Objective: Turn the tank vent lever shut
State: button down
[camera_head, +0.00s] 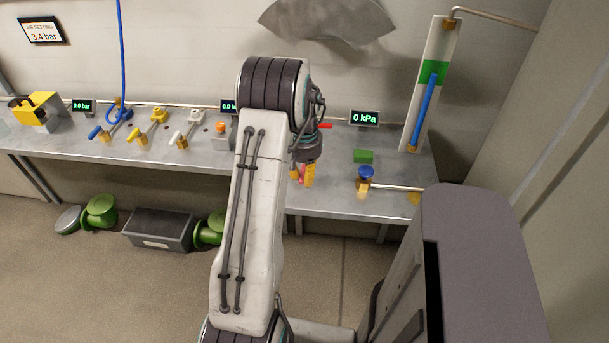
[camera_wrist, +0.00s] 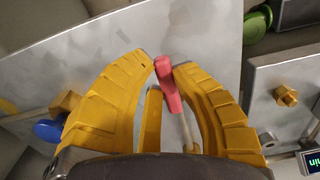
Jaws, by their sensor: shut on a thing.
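The red lever (camera_wrist: 167,85) shows in the wrist view, with a pinkish-red handle on a pale metal stem. I take it for the tank vent lever; no label is readable. My gripper (camera_wrist: 163,63) has its yellow fingers closed around the handle, with the handle's end showing between the fingertips. In the head view my gripper (camera_head: 308,174) is low over the right part of the bench, mostly behind my arm, with a bit of pink beside it. The lever's base and pivot are hidden there.
The steel bench (camera_head: 330,202) has a blue knob (camera_head: 365,172), a green block (camera_head: 363,156) and a 0 kPa display (camera_head: 364,118) to the right. A red piece (camera_head: 325,126) sticks out behind my wrist. Several valves and a yellow box (camera_head: 38,105) stand left.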

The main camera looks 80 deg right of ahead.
aim_at(304, 176)
jog(key=c, duration=1)
grip_release()
notch_tip(304, 176, up, 12)
dwell(0.7)
